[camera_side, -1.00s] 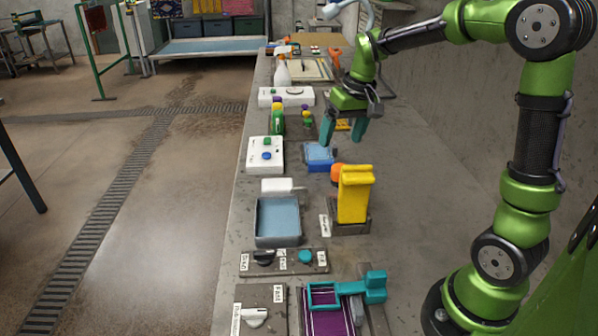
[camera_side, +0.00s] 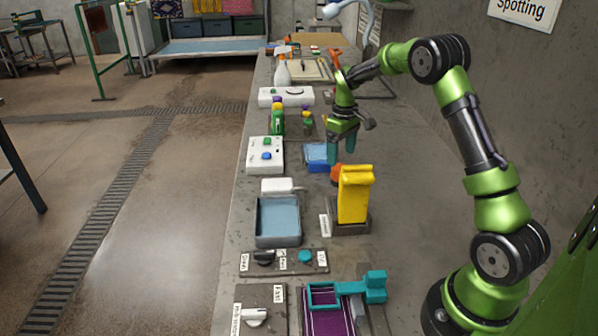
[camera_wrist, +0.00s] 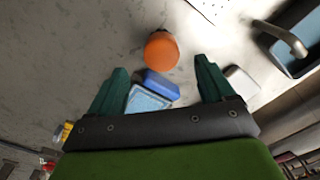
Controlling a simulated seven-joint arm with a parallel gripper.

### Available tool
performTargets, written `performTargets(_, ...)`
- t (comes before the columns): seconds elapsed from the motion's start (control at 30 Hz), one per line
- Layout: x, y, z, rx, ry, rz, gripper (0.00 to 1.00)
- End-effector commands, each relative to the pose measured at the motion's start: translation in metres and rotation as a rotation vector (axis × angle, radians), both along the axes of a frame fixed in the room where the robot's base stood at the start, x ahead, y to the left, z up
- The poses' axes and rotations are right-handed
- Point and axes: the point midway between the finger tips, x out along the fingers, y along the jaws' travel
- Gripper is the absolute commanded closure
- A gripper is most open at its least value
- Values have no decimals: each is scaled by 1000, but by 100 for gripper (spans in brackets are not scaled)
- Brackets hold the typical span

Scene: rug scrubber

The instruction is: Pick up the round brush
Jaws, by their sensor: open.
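An orange round-topped piece, apparently the round brush (camera_wrist: 161,50), stands on the grey bench in the wrist view, just beyond the gap between my fingers. In the side view the orange piece (camera_side: 336,172) is partly hidden behind a yellow block-shaped tool (camera_side: 355,195). Its bristles are not clearly visible. My gripper (camera_side: 341,153) points down above the bench, behind the orange piece and beside a blue tray (camera_side: 316,152).
The yellow tool stands in a dark holder close to the orange piece. A grey-blue basin (camera_side: 278,220) and a white button box (camera_side: 265,155) lie to the left. A teal-handled tool (camera_side: 345,290) lies in front. The bench at right is fairly clear.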

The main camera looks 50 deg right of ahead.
Motion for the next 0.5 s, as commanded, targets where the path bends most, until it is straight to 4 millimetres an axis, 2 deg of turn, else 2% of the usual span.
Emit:
performTargets(0.1,0,0,-19,2,1,0,18)
performTargets(0.33,0,1,-35,1,1,0,18)
performTargets(0.5,-1,3,-61,1,2,0,18)
